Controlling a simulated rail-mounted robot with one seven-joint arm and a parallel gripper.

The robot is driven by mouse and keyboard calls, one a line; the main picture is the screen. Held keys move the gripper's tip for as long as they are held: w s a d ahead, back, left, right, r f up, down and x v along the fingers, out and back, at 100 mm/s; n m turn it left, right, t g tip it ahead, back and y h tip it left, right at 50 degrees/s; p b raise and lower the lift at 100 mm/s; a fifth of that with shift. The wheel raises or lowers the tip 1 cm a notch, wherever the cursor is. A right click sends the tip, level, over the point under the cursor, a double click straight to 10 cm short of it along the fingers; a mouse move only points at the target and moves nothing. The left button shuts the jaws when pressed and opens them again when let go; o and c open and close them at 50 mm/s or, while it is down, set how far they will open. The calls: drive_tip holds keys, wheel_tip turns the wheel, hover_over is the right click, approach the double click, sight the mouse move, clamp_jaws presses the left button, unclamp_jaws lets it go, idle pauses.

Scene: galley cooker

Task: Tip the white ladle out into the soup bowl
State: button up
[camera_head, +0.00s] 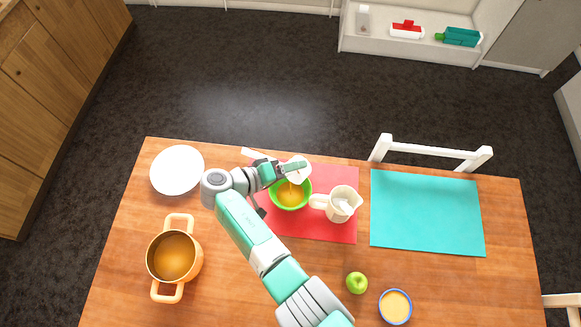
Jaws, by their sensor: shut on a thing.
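The green soup bowl (277,204) stands on the red mat, with orange-yellow soup inside. My gripper (287,168) is over the bowl's far side, shut on the white ladle (301,176). The ladle's cup is above the bowl's far right rim and looks tilted. Its pale handle (255,154) points to the far left, behind my wrist. A thin streak seems to run from the ladle to the soup, but it is too small to be sure. My arm hides the near left side of the bowl, and my gripper covers part of the ladle.
A cream jug (341,205) stands close right of the bowl on the red mat (335,232). An orange pot (174,256) with soup, a white plate (177,170), a green apple (357,283) and a blue-rimmed bowl (395,307) are around. The teal mat (426,212) is empty.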

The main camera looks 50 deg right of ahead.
drive_tip(key=shift+a+f+m+h+b, duration=0.35)
drive_tip(key=shift+h+b, duration=0.55)
drive_tip(key=shift+b, duration=0.7)
idle(0.3)
drive_tip(key=shift+r, duration=0.1)
